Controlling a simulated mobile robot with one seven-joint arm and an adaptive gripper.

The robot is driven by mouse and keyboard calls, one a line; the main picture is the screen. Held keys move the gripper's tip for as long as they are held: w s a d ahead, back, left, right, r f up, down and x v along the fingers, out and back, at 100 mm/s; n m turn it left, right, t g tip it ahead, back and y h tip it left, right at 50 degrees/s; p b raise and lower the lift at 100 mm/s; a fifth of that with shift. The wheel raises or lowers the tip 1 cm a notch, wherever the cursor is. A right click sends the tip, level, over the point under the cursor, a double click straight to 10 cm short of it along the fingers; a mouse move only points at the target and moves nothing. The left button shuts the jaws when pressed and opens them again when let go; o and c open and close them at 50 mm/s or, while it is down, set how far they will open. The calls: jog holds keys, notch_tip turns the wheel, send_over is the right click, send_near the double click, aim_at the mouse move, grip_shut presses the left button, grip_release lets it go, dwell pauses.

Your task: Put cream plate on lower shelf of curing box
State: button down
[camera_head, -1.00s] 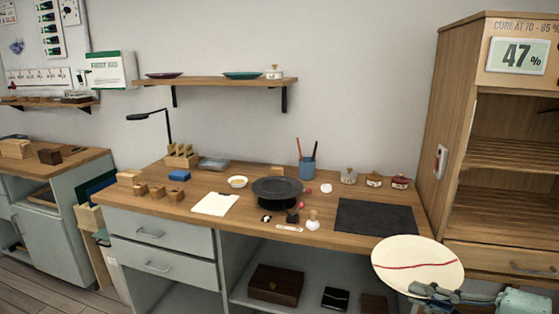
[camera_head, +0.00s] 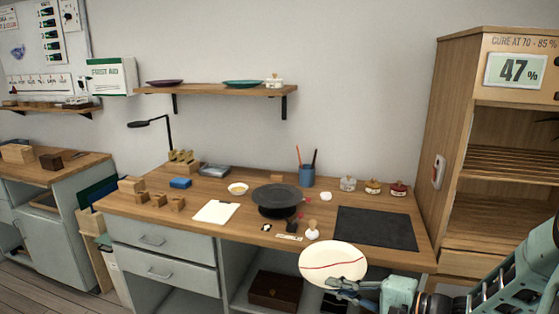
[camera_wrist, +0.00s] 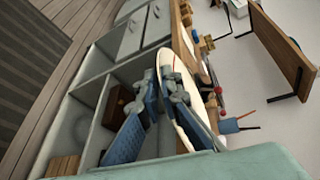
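The cream plate (camera_head: 333,264) has a red seam line across it and is held in the air off the workbench's front edge. My gripper (camera_head: 340,284) is shut on its near rim; the plate also shows in the wrist view (camera_wrist: 194,112), nearly edge-on beside my gripper's fingers (camera_wrist: 158,85). The curing box (camera_head: 450,140) is a tall wooden cabinet at the right with an open front and a 47% display. Its upper slatted shelf (camera_head: 500,161) and lower shelf (camera_head: 480,213) show no objects in their visible parts. My arm hides part of the lower right of the box.
The workbench (camera_head: 380,257) stands left of the box, with a dark mat (camera_head: 375,228), a black turntable (camera_head: 276,199), small jars (camera_head: 372,187) and a brush cup (camera_head: 306,175). The space before the box's opening looks clear except for my arm.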

notch_tip(320, 180, up, 14)
jog(key=p, duration=1.8)
jog(key=shift+f, duration=0.15)
